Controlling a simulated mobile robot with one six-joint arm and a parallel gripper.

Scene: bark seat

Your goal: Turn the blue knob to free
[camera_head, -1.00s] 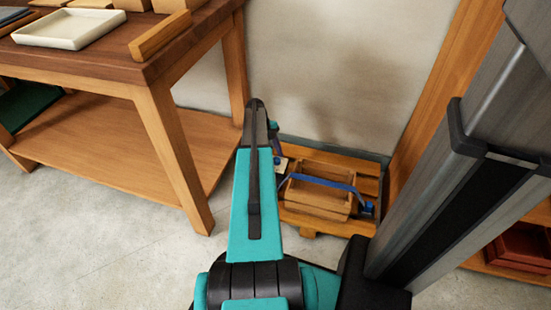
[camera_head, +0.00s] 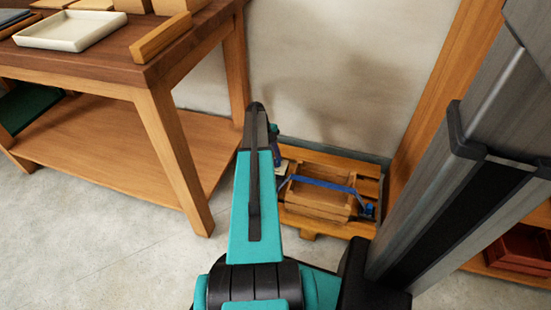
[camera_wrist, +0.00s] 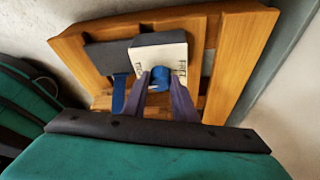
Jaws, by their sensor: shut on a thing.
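The blue knob (camera_wrist: 160,73) sits on a cream plate (camera_wrist: 158,55) in the wrist view. FREE is printed on the plate's right side; the lettering on its left side is too small to read surely. My gripper (camera_wrist: 160,80) is shut on the knob, with one dark finger on each side of it. Which way the knob points is not clear. In the head view my arm hides the knob and most of the gripper. A blue strap (camera_head: 322,183) crosses a wooden crate (camera_head: 318,204); part of it shows left of the knob in the wrist view (camera_wrist: 120,92).
The crate stands on a low wooden pallet (camera_head: 340,229) against the wall. A wooden table (camera_head: 110,77) with a white tray (camera_head: 70,30) is at left. A wooden post (camera_head: 440,85) rises at right. Red bins (camera_head: 520,248) sit at lower right. The floor at left front is clear.

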